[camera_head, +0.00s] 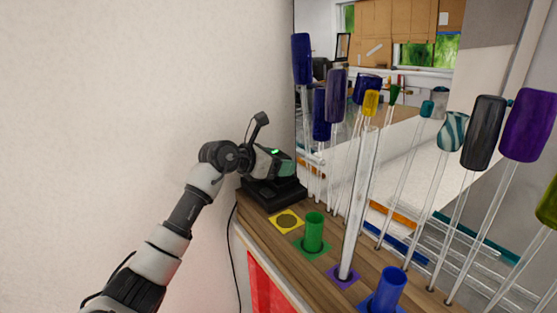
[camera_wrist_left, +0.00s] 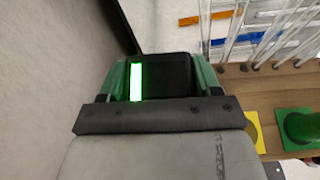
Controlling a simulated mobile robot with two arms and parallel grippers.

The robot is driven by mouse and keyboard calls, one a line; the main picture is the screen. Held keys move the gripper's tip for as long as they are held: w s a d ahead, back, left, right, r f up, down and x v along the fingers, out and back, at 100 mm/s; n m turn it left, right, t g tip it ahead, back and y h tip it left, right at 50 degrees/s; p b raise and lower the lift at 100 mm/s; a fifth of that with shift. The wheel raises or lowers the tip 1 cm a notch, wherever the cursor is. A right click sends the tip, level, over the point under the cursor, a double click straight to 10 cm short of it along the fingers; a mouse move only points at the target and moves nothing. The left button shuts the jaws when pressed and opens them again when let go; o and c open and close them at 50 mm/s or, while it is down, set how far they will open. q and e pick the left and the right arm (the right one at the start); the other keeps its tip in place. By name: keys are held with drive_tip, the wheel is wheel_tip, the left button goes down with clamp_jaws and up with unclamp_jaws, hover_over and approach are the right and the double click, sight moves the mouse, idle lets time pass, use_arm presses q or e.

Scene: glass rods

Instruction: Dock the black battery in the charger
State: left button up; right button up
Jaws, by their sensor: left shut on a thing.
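My left gripper (camera_head: 276,161) reaches in from the left at the back end of the wooden bench, above the black charger (camera_head: 275,192). In the left wrist view its green fingers (camera_wrist_left: 165,82) are shut on the sides of a black block, the battery (camera_wrist_left: 175,72). A bright green light bar (camera_wrist_left: 136,80) glows at this block; a small green glow also shows by the gripper in the head view. The fingers and wrist cover most of the battery in the head view. I cannot tell how far it sits in the charger. My right gripper is not in view.
A yellow square with a round mark (camera_head: 287,221), a green cup (camera_head: 314,232) and a blue cup (camera_head: 387,291) stand along the bench. A tall glass rod (camera_head: 359,205) rises from a purple square. Several rods with coloured tops crowd the right. A white wall (camera_head: 120,90) is at left.

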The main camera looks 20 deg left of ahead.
use_arm(q)
drive_tip(key=shift+f, duration=0.1)
drive_tip(key=o, duration=0.9)
drive_tip(key=shift+o, duration=1.5)
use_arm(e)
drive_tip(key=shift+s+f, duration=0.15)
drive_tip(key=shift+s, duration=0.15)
